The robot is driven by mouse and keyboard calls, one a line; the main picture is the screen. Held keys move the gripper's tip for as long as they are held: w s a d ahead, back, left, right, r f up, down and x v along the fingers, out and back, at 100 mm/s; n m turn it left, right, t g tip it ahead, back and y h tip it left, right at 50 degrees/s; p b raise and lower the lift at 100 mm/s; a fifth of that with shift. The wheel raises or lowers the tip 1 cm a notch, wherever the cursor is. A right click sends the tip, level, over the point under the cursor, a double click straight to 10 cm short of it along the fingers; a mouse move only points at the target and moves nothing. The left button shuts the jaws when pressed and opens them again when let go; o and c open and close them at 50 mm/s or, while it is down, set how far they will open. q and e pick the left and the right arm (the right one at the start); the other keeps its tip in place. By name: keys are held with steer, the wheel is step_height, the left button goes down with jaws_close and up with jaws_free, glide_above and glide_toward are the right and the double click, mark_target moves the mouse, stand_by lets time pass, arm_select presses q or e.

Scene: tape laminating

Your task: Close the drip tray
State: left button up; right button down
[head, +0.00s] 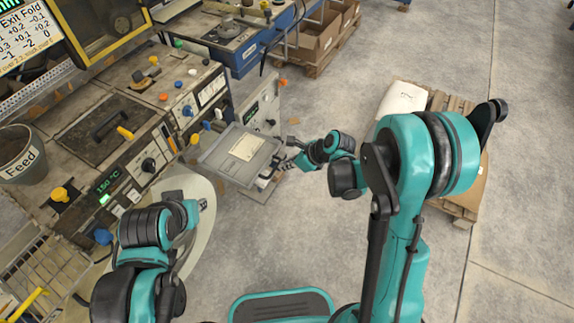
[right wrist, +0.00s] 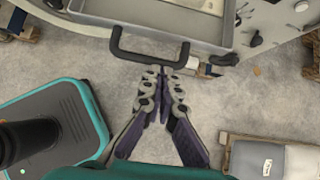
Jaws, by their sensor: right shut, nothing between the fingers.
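The drip tray (head: 213,157) is a shallow grey tray that sticks out from the front of the machine, with a paper label inside. In the right wrist view its front wall (right wrist: 185,36) is at the top, with a black bar handle (right wrist: 118,45) on it. My right gripper (head: 285,163) is at the tray's front right corner in the head view. In the right wrist view the gripper (right wrist: 163,72) is shut and empty, with its fingertips at the handle bar. I cannot tell whether they touch it.
The machine front (head: 150,160) with knobs runs along the left, with a Feed bucket (head: 22,155) on it. A pallet (head: 455,200) with a white sack (head: 402,99) stands on the right. The floor between is clear.

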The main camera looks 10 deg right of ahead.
mark_target(234, 145)
arm_select(q)
steer(key=shift+f, duration=0.25)
arm_select(e)
steer(key=w+a, duration=0.3)
steer(key=a, duration=0.2)
steer(key=w+a, duration=0.4)
steer(key=a, duration=0.1)
steer(key=w+a, duration=0.4)
steer(key=a, duration=0.1)
steer(key=shift+w+a, duration=0.2)
steer(key=shift+a, duration=0.1)
